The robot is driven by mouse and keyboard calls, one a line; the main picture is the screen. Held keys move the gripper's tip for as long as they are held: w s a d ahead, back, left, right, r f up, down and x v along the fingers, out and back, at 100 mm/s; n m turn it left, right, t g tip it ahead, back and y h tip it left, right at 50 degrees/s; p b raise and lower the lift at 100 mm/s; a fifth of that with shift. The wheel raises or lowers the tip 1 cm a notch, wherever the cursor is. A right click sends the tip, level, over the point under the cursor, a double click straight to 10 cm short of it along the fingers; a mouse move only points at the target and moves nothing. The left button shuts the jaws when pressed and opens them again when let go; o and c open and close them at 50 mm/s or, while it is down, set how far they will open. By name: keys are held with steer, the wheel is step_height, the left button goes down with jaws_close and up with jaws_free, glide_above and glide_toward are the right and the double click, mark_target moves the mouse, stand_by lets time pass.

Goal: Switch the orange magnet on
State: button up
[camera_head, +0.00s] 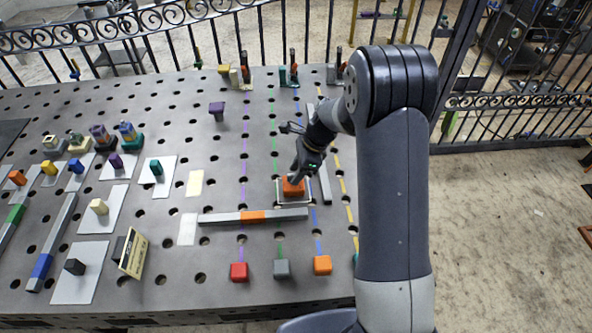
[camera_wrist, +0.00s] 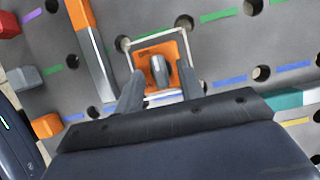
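The orange magnet (camera_head: 293,187) is a square orange block inside a white square outline on the grey table. In the wrist view the orange magnet (camera_wrist: 146,51) has a rounded grey knob (camera_wrist: 160,70) standing on its face. My gripper (camera_head: 300,173) is right over the magnet in the head view and partly covers it. In the wrist view my gripper (camera_wrist: 160,74) is open, with one finger on each side of the knob and gaps visible between. I cannot tell how far the fingertips are above the magnet's face.
A grey bar with an orange section (camera_head: 253,216) lies just in front of the magnet, and another grey bar (camera_head: 325,184) lies to its right. Red (camera_head: 239,272), grey (camera_head: 281,268) and orange (camera_head: 322,265) cubes stand near the front edge. A railing runs behind the table.

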steer(key=shift+a+f, duration=0.15)
steer(key=shift+f, duration=0.25)
steer(key=shift+c, duration=0.3)
jaws_close()
